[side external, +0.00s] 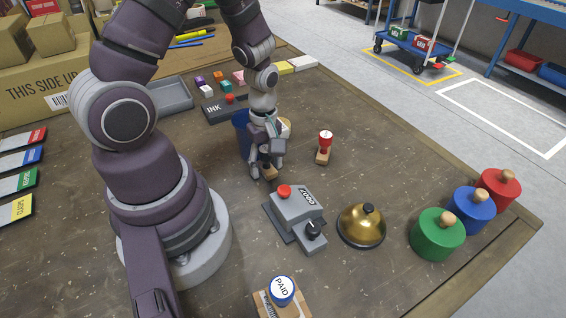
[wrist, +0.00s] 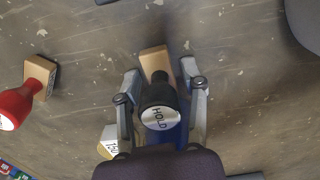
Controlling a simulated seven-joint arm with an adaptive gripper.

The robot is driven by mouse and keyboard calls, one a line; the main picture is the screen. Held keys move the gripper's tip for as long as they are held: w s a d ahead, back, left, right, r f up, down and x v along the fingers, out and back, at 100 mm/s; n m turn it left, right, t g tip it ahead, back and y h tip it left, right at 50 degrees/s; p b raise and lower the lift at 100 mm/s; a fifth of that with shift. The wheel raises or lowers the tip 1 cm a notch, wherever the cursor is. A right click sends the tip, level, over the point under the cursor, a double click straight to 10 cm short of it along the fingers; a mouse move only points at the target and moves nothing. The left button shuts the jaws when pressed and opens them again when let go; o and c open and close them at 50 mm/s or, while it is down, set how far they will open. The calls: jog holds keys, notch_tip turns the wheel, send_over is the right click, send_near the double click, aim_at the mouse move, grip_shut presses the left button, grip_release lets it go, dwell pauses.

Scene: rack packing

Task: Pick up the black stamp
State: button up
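The black stamp (wrist: 160,105) stands in the wrist view with its round top, marked HOLD, facing the camera and its wooden base beyond. In the side view its base (side external: 270,174) shows low between my fingers; most of its handle is hidden. My gripper (side external: 266,168) is lowered over it. In the wrist view my gripper (wrist: 160,78) has one finger on each side of the stamp, spread apart, with narrow gaps beside the handle. It looks open, not closed on the stamp.
A blue cup (side external: 242,134) and a pale-topped stamp (side external: 285,127) stand close behind my gripper. A red stamp (side external: 325,146) is to the right. A grey numbering machine (side external: 295,214) and a brass bell (side external: 361,228) stand nearer the front. Bare table lies between the red stamp and bell.

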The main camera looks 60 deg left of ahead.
grip_shut()
